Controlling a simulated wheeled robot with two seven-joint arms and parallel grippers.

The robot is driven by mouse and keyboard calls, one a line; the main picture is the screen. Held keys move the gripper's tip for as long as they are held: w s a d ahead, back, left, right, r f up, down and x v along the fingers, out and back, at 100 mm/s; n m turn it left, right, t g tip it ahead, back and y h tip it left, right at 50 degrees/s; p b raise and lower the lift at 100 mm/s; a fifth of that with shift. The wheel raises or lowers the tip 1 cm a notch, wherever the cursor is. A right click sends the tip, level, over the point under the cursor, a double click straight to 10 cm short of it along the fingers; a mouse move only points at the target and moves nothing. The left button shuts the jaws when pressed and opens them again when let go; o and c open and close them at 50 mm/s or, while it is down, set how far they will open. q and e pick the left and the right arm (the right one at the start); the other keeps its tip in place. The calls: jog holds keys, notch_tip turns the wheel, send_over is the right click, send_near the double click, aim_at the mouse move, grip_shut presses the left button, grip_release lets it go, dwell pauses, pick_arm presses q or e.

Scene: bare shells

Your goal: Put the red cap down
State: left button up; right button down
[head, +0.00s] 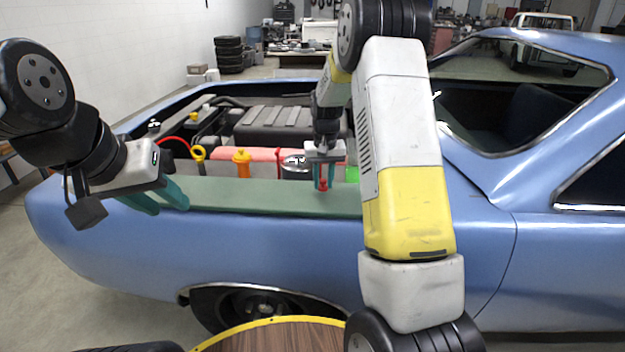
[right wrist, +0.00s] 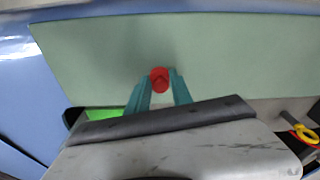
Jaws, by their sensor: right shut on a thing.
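The red cap (head: 323,185) is between the teal fingertips of my right gripper (head: 323,178). That gripper is shut on it, above the green mat (head: 250,196) that lies along the car's fender. In the right wrist view the cap (right wrist: 159,74) shows round at the fingertips (right wrist: 159,80), with the mat (right wrist: 230,60) behind it. I cannot tell whether the cap touches the mat. My left gripper (head: 163,197) is at the left end of the mat, with its fingers apart and nothing between them.
The blue car's open engine bay holds a black engine cover (head: 287,123), a yellow ring handle (head: 198,153) and an orange-yellow fitting (head: 241,162). A bright green thing (head: 352,174) is right of my right gripper. A round wooden top (head: 275,338) stands in front. The mat's middle is clear.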

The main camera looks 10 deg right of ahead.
jog(key=shift+f, duration=1.1)
jog(key=c, duration=1.1)
grip_release()
jog(key=shift+f, duration=0.1)
